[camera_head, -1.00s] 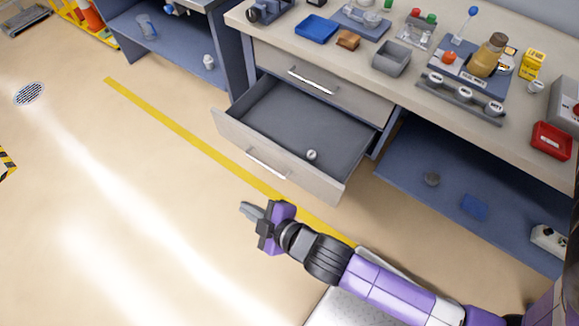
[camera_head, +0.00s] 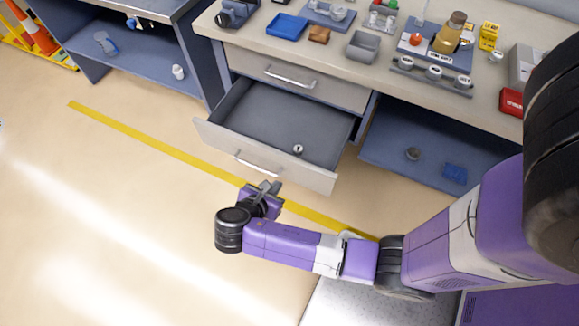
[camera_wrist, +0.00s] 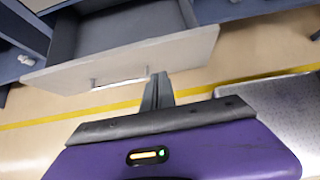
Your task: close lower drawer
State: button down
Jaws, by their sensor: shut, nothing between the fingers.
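The lower drawer (camera_head: 278,168) is pulled out of the workbench and its grey inside shows, with a small white round item (camera_head: 298,149) lying in it. Its bar handle (camera_head: 250,163) is on the light front panel. The drawer front also shows in the wrist view (camera_wrist: 130,62), with the handle (camera_wrist: 118,82) below its middle. My gripper (camera_head: 270,187) is shut and empty, just in front of the drawer front. In the wrist view my fingers (camera_wrist: 158,85) point at the panel, right of the handle; whether they touch it I cannot tell.
The upper drawer (camera_head: 290,78) above is shut. An open lower shelf (camera_head: 400,160) is to the right, with a small dark item and a blue one. The bench top holds a blue tray (camera_head: 287,26) and a grey bin (camera_head: 363,46).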

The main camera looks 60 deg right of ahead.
send_near(294, 164)
notch_tip(294, 164, down, 4)
jog(key=d, duration=0.3)
jog(key=shift+d+r, duration=0.1)
jog(key=shift+d, duration=0.6)
jog(key=w+d+b, duration=0.1)
jog(key=d, duration=2.7)
jog(key=shift+d+r, duration=0.1)
jog(key=shift+d, duration=0.1)
